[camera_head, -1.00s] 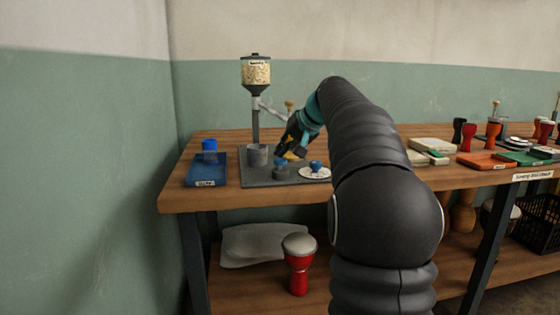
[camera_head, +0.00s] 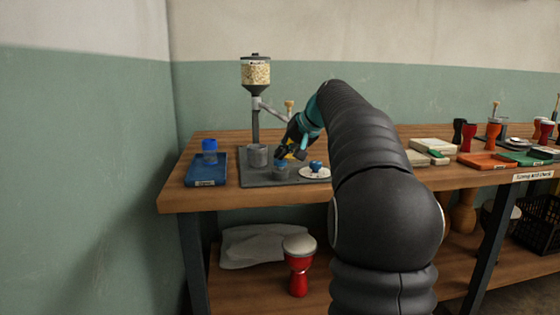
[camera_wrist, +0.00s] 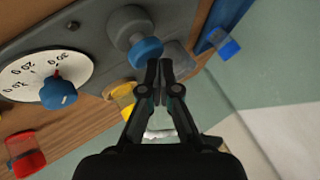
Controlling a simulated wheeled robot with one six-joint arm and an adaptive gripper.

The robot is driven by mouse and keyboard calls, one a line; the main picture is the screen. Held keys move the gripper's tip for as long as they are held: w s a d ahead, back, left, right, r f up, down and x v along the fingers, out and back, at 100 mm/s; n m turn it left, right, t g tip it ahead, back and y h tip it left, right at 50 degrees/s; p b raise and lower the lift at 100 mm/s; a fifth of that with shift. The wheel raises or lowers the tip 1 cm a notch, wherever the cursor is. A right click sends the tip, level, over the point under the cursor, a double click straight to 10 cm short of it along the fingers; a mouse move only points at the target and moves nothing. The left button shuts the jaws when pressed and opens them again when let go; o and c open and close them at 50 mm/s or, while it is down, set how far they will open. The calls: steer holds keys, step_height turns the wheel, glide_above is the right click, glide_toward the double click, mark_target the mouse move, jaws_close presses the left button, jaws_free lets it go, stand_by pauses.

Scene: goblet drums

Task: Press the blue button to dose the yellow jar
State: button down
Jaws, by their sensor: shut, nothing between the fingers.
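The blue button (camera_head: 280,163) tops a short grey cylinder on the dark grey base plate. In the wrist view its blue cap (camera_wrist: 146,51) is just left of my fingertips. My gripper (camera_wrist: 158,72) is shut with nothing in it. In the head view my gripper (camera_head: 284,155) is right at the button's top; I cannot tell whether it touches. The yellow jar (camera_wrist: 122,92) is partly hidden beside the plate's edge in the wrist view. In the head view only a little yellow shows around my gripper.
A hopper (camera_head: 256,75) stands on a post, with a grey cup (camera_head: 257,156) near its foot. A dial with a blue knob (camera_head: 316,166) is right of the button. A blue jar (camera_head: 209,146) sits on a blue tray (camera_head: 206,175). A red jar (camera_wrist: 27,155) shows in the wrist view.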

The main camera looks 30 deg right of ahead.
mark_target(282, 161)
steer(key=shift+f+b, duration=0.45)
steer(key=shift+f, duration=0.2)
stand_by(0.4)
steer(key=shift+r, duration=0.1)
stand_by(0.3)
steer(key=shift+r+p, duration=1.35)
step_height(282, 161, up, 3)
steer(key=shift+f+p, duration=0.2)
steer(key=shift+p, duration=1)
steer(key=shift+r+p, duration=0.3)
steer(key=shift+r, duration=0.9)
steer(key=shift+a, duration=0.1)
